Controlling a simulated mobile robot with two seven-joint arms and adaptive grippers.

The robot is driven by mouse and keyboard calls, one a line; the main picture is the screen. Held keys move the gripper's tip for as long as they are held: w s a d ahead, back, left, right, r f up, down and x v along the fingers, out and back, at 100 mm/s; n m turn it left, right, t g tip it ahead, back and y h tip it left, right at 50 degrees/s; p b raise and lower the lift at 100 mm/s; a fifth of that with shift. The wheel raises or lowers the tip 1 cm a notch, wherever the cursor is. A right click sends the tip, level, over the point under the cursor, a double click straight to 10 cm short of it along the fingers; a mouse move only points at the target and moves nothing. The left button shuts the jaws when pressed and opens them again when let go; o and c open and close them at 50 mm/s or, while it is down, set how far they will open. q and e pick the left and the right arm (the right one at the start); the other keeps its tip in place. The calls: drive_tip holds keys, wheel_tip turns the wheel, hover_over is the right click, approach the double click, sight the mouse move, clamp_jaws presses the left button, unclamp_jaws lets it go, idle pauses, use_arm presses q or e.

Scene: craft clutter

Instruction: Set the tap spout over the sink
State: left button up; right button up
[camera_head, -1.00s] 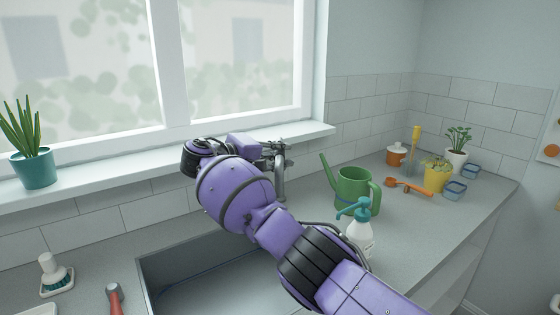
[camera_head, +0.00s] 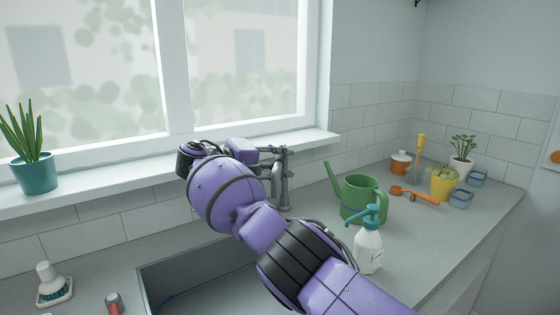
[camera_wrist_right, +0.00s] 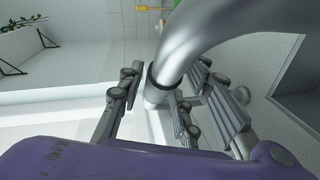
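The grey metal tap (camera_head: 285,190) stands on the counter behind the sink, below the window sill. In the right wrist view its shiny curved spout (camera_wrist_right: 195,45) passes between the fingers of my right gripper (camera_wrist_right: 168,85). The fingers stand apart on both sides of the tube, with a narrow gap showing on the left one. In the head view my right gripper (camera_head: 272,155) is at the tap's upper part, partly hidden by my purple wrist. The sink (camera_head: 147,278) lies in front, much of it covered by my right arm. The spout's end is hidden. My left gripper is not in view.
A green watering can (camera_head: 358,196) and a white spray bottle (camera_head: 368,250) stand close right of the tap and my arm. An orange trowel (camera_head: 413,195) and several pots lie farther right. A brush (camera_head: 52,285) and a red-handled tool (camera_head: 114,303) are left of the sink.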

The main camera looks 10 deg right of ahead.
drive_tip(key=shift+a+r, duration=0.1)
drive_tip(key=v, duration=1.2)
